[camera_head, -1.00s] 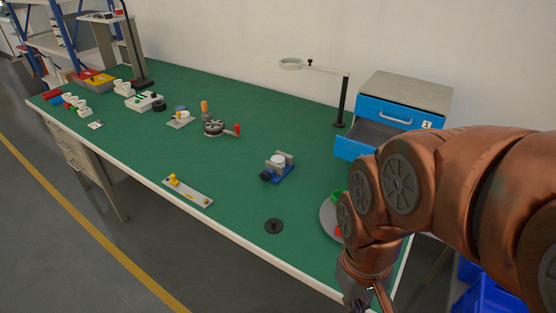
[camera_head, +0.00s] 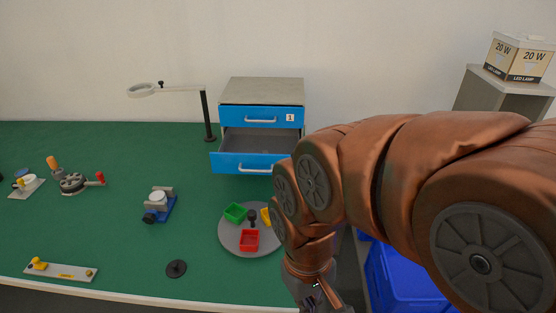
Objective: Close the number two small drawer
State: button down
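A small drawer cabinet with a grey top (camera_head: 262,91) stands at the back of the green table. Its upper blue drawer (camera_head: 240,117), labelled 1, is shut. The lower blue drawer (camera_head: 232,163) is pulled out toward me, and its grey inside shows empty in the visible part. Its right end is partly hidden by my arm, and no number shows on it. My gripper (camera_head: 318,300) hangs at the bottom of the picture, in front of and below the drawer, apart from it. Its fingers are cut off by the frame edge, so I cannot tell their state.
A round grey tray (camera_head: 231,239) with green, red and yellow bins lies in front of the drawer. A magnifier lamp (camera_head: 207,118) stands left of the cabinet. A blue vise (camera_head: 160,204) and a black disc (camera_head: 176,268) are farther left. Blue crates (camera_head: 400,280) stand at right.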

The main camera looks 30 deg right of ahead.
aim_at(260, 148)
jog(key=z, duration=0.3)
jog(key=k, duration=1.05)
jog(key=u, duration=0.5)
jog(key=i, duration=0.7)
jog(key=u, duration=0.65)
